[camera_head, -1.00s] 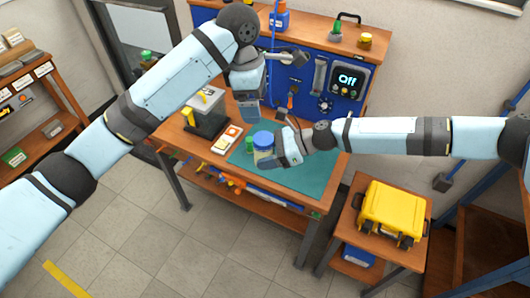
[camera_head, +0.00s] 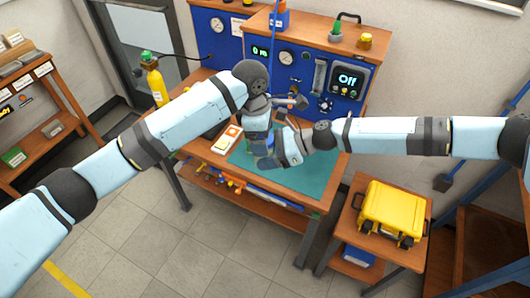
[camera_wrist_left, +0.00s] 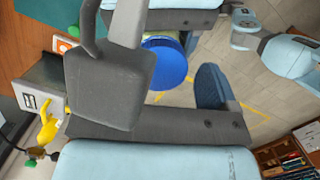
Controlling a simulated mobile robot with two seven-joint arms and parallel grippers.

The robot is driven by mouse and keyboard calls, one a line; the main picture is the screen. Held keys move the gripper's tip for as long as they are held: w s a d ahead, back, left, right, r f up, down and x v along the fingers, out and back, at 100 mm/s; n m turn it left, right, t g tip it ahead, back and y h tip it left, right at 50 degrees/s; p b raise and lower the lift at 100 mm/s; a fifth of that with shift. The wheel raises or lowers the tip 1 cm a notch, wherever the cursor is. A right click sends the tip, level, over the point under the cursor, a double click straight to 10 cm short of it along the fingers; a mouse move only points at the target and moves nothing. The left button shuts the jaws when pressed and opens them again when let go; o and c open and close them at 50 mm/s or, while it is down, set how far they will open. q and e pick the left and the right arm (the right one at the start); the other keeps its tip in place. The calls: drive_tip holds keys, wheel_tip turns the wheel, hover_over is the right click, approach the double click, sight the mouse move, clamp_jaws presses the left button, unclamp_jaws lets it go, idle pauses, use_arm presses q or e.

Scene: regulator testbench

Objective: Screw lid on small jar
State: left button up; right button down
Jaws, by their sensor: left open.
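In the left wrist view a round blue lid (camera_wrist_left: 166,62) shows, with a narrow yellowish strip of what looks like the small jar at its edge. A blue-padded finger of my left gripper is to its right, apart from it. In the head view my left gripper (camera_head: 258,148) is low over the green mat and hides the jar and lid. My left gripper is open. My right gripper (camera_head: 268,160) reaches in from the right, just below and beside it. Its fingertips are largely covered, so its hold on the jar cannot be made out.
The green mat (camera_head: 310,173) is clear at its right on the wooden bench. A blue panel (camera_head: 310,98) with gauges and a display reading "Off" stands behind. A white-and-orange item (camera_head: 227,139) lies left of the mat. A yellow case (camera_head: 393,208) sits on a side table.

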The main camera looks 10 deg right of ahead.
use_arm(q)
drive_tip(key=c, duration=1.1)
drive_tip(key=o, duration=1)
drive_tip(key=shift+r, duration=2.3)
drive_tip(key=shift+o, duration=0.4)
drive_tip(key=shift+r, duration=0.1)
wheel_tip(320, 180, up, 7)
drive_tip(key=y, duration=0.1)
drive_tip(key=shift+y, duration=0.4)
drive_tip(key=shift+a, duration=0.15)
